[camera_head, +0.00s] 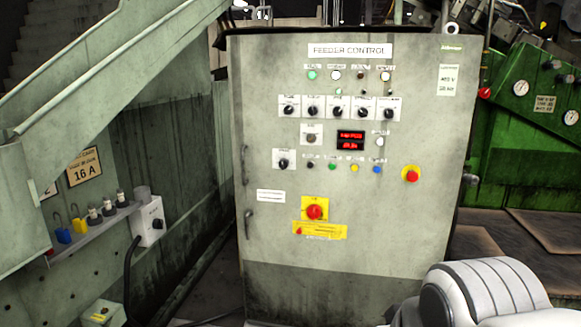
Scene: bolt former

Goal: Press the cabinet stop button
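The grey feeder control cabinet (350,235) stands upright in the middle of the view, its front facing me. A larger red knob (314,209) on a yellow plate sits lower and left, above a yellow label (320,231). The small lettering is too blurred to read, so I cannot tell from it which one is marked stop. My gripper is not in view; only a white, ribbed part of what looks like my arm shows at the lower right.
The panel also carries a row of black selector knobs (337,111), a red digital display (350,140) and small coloured buttons (354,168). Door handles (247,225) stick out at its left edge. A green machine (525,120) stands right; a sloping grey structure (100,60) stands left.

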